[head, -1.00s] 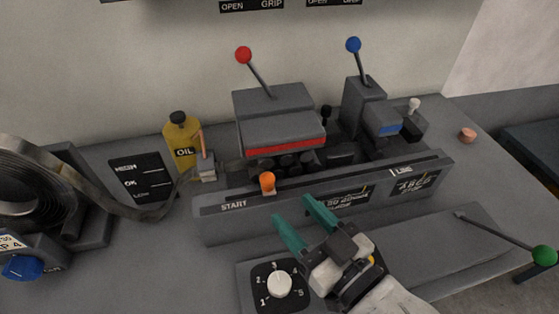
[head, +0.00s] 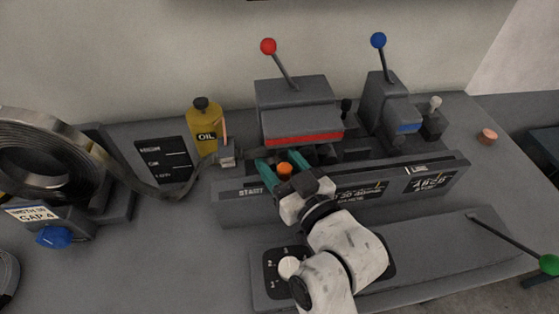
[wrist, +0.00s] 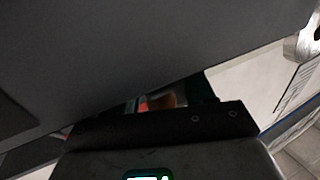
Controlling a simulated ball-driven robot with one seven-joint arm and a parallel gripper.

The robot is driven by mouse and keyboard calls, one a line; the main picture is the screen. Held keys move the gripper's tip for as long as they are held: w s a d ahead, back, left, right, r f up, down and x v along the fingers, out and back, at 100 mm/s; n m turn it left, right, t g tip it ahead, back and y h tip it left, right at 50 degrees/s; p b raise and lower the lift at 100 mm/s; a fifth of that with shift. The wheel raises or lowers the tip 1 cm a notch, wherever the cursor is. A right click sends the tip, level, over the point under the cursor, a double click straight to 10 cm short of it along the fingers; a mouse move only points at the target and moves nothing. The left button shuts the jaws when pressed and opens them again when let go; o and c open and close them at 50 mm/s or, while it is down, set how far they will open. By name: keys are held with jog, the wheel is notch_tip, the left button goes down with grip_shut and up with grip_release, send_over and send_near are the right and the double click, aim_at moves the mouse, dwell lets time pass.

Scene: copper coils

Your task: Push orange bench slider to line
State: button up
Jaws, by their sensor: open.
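The orange slider knob (head: 285,169) stands on the long grey rail (head: 390,173), just right of the START label (head: 251,191). A white mark labelled LINE (head: 417,168) is near the rail's right end. My gripper (head: 290,163) is open, with one teal finger on each side of the knob in the head view. I cannot tell whether either finger touches it. In the wrist view a small orange-red patch shows past dark shapes; most of that view is blocked.
Behind the rail stand a grey machine with a red-knobbed lever (head: 268,46) and one with a blue-knobbed lever (head: 378,40). A yellow oil bottle (head: 204,136) and a metal strip coil (head: 45,155) are left. A white dial (head: 289,267) and green-knobbed lever (head: 548,264) are in front.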

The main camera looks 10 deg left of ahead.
jog(key=shift+c, duration=0.2)
grip_shut()
dwell(0.4)
